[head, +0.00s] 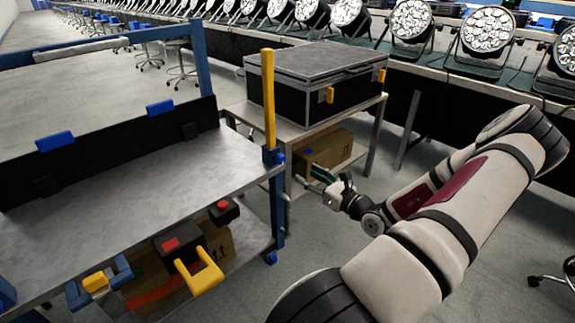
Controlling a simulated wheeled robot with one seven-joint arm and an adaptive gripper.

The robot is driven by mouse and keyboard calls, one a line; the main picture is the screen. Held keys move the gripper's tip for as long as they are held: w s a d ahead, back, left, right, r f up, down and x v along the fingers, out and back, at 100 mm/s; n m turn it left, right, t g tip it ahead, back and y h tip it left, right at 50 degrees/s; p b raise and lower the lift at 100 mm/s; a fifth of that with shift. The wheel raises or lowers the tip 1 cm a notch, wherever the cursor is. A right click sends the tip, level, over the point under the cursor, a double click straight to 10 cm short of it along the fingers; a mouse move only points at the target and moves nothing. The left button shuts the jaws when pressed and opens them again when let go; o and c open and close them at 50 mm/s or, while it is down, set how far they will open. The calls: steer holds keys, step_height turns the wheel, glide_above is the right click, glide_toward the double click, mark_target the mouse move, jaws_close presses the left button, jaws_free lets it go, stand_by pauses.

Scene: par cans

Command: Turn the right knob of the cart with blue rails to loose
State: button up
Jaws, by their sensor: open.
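The cart with blue rails (130,175) fills the left of the head view, with a grey metal top and blue posts. At its right corner a blue post (277,215) carries a blue collar with a small round blue knob (279,157) on its side, and an upright yellow bar (268,95) rises from it. I cannot tell the knob's turn position. My gripper (324,186) is open and empty, to the right of this post and lower in the picture, apart from the knob. Its fingers point left, and part of them blends with the background.
A grey table (372,107) behind the post holds a black case (318,85) with yellow latches; a cardboard box (330,150) sits underneath. A yellow handle (203,280) and red-topped black blocks (170,245) stick out from the cart's front. Stage lights line the back bench. Floor shows between cart and arm.

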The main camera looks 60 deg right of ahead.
mark_target(283, 160)
steer(key=b+x, duration=0.3)
steer(key=x, duration=0.7)
steer(key=shift+w, duration=0.35)
steer(key=shift+a, duration=0.1)
steer(key=shift+c, duration=0.4)
jaws_close()
